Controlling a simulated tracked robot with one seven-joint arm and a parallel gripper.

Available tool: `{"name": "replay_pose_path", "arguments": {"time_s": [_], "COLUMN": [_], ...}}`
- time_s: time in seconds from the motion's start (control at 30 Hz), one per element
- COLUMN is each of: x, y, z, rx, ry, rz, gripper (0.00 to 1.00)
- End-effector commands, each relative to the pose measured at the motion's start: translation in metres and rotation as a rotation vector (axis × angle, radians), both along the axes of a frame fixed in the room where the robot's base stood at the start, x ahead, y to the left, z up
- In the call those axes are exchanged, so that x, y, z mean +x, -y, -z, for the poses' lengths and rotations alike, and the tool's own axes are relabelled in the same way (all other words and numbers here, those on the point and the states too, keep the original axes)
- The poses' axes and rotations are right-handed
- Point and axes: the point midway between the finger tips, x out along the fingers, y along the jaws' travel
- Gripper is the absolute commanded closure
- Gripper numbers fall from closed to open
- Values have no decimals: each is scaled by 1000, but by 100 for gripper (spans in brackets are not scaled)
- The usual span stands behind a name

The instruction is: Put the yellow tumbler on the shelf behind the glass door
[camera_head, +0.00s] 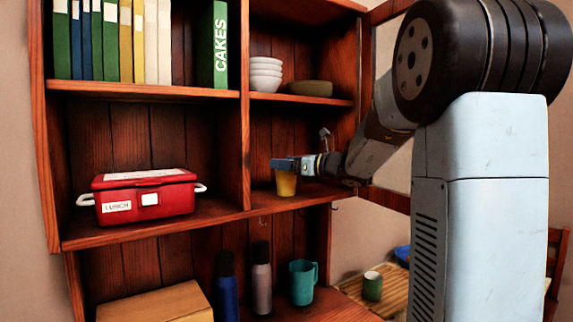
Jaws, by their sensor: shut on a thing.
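The yellow tumbler (286,184) is upright in the right-hand compartment of the wooden cabinet, at the level of its middle shelf (318,191). My gripper (286,165) is shut on it near its rim, reaching in from the right. I cannot tell whether the tumbler's base touches the shelf board. The glass door (386,50) stands open at the right of this compartment, and my arm hides much of it.
Above are stacked white bowls (265,75) and a dish (310,88). A red lunch box (145,195) sits left of the divider (243,120). Below stand bottles (262,278) and a teal mug (302,282). The shelf right of the tumbler looks clear.

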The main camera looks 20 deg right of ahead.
Motion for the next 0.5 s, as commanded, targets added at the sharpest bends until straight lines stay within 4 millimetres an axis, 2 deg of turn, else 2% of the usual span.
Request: {"name": "replay_pose_path", "arguments": {"time_s": [0.27,0.3,0.5], "x": [0,0,0], "y": [0,0,0], "z": [2,2,2], "rx": [1,0,0], "ry": [-1,0,0], "rz": [0,0,-1], "gripper": [74,26,7]}}
